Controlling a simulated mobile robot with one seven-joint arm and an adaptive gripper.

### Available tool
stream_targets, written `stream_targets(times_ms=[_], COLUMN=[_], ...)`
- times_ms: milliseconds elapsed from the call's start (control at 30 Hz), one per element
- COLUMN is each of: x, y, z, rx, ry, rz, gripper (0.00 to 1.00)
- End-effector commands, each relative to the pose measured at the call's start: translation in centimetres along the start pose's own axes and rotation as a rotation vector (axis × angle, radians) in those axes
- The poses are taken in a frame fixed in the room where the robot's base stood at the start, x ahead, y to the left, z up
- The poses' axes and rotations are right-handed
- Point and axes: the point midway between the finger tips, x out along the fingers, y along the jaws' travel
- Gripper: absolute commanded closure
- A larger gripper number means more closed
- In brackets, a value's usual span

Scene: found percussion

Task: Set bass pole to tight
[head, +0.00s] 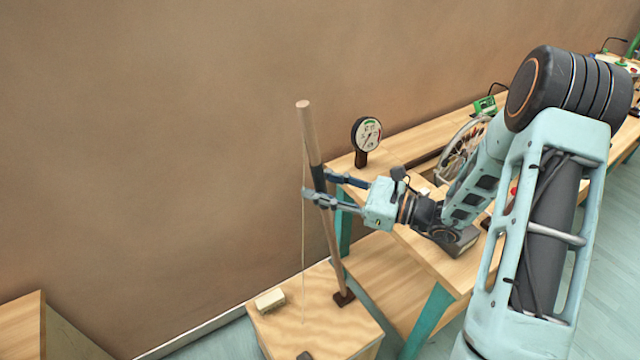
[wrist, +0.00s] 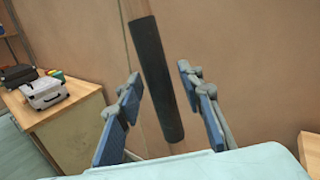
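The bass pole (head: 331,240) is a wooden stick with a black grip sleeve, standing tilted on a wooden box (head: 350,335), its top leaning left in the head view. A thin string (head: 304,255) runs from near its top down to the box. My gripper (head: 318,188) is at the sleeve's height, fingers on either side of the pole. In the wrist view the black sleeve (wrist: 158,75) stands between the two blue finger pads, with gaps showing on both sides. A round dial gauge (head: 367,133) stands behind on the bench; its reading is too small to tell.
A wooden bench (head: 425,140) with a spoked wheel (head: 462,150) and a green device (head: 486,105) runs along the wall at right. A small pale block (head: 269,299) lies on the box. Another wooden surface (head: 22,315) is at lower left. Free air lies left of the pole.

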Motion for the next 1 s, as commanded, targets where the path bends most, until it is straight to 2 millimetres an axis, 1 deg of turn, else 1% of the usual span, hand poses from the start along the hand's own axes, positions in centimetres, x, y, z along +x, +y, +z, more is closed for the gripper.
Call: stream_targets(times_ms=[133, 433, 767, 867, 1000], x=[0.0, 0.0, -0.1, -0.5, -2.1], y=[0.0, 0.0, -0.1, -0.9, -3.4], z=[0.0, 0.0, 0.0, 0.0, -0.1], rx=[0.000, 0.000, 0.000, 0.009, 0.048], ry=[0.000, 0.000, -0.001, -0.009, -0.037], rz=[0.000, 0.000, 0.000, -0.004, -0.012], gripper=[0.67, 1.00, 1.00, 1.00, 1.00])
